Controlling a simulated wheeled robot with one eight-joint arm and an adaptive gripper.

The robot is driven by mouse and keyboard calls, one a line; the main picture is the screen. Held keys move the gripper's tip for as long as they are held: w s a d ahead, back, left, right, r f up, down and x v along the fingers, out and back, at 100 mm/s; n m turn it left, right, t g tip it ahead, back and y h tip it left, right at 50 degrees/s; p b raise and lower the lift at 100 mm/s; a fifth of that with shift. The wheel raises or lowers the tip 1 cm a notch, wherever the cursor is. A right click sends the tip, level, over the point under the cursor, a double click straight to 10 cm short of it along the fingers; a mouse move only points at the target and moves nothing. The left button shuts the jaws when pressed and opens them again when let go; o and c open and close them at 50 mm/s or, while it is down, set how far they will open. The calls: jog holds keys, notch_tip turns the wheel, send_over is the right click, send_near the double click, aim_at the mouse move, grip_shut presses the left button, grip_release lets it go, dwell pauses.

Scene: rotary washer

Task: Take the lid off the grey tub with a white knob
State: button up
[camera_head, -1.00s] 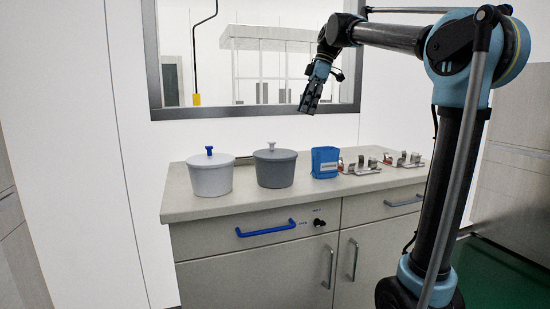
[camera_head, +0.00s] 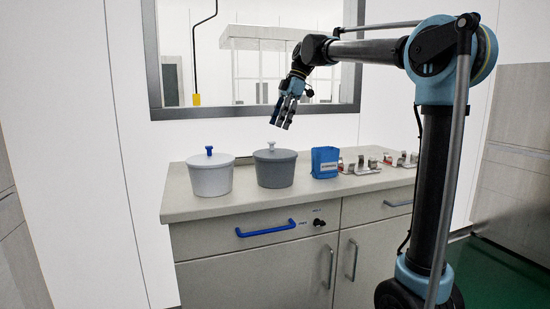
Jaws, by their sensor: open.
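The grey tub (camera_head: 275,174) stands on the counter with its grey lid (camera_head: 280,154) on. A small white knob (camera_head: 271,145) sticks up from the middle of the lid. My gripper (camera_head: 281,124) is open and empty. It hangs in the air above the grey tub in the picture, slightly to the right of the knob and apart from it, with its fingers pointing down. How far it is from the knob in depth is hard to tell.
A light tub (camera_head: 210,180) with a blue knob (camera_head: 209,150) stands close to the left. A blue box (camera_head: 325,162) stands to the right, then metal fixtures (camera_head: 361,166) on the counter (camera_head: 215,207). A blue drawer handle (camera_head: 266,231) is below. A window frame (camera_head: 180,114) is behind.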

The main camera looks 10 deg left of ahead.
aim_at(275, 151)
jog(key=shift+x, duration=3.85)
jog(key=shift+s, duration=0.1)
grip_shut()
